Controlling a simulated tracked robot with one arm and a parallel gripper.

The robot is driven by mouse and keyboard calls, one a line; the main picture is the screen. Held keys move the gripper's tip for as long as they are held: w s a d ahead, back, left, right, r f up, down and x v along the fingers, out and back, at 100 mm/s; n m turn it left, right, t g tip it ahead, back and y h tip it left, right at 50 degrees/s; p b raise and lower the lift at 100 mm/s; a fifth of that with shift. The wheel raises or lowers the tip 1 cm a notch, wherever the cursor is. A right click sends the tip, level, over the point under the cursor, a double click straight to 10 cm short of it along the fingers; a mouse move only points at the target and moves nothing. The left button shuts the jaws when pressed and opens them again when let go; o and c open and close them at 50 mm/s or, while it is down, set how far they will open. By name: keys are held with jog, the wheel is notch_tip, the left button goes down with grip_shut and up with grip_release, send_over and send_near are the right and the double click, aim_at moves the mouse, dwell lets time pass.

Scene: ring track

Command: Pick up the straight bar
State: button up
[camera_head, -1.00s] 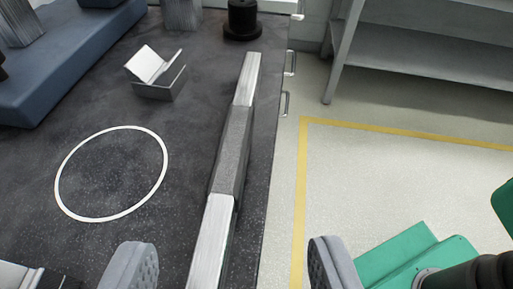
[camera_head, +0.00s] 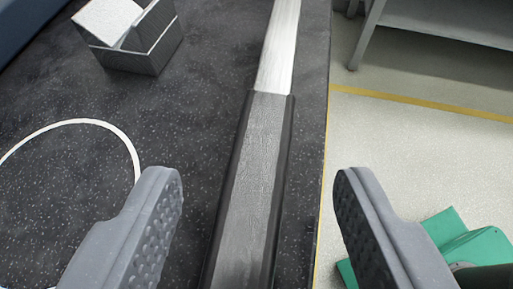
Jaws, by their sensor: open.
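The straight bar (camera_head: 255,165) lies on the dark speckled table top (camera_head: 205,110), close to its right edge. Its far part is bright metal, and a darker grey sleeve covers the part nearer me. Its near end is out of view. My gripper (camera_head: 255,190) is open. One finger is to the left of the bar's dark sleeve and the other to the right, past the table edge in the picture. Gaps show between the fingers and the bar, and I see no contact.
A small grey box (camera_head: 140,45) with a raised light flap stands at the upper left. A white ring (camera_head: 125,140) is marked on the table at left. A grey shelf (camera_head: 450,22) stands beyond the floor at right. A green object (camera_head: 470,240) is at lower right.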

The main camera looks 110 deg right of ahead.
jog(key=shift+s+d+f, duration=0.25)
jog(key=shift+d+f, duration=0.05)
jog(key=shift+d, duration=0.2)
grip_shut()
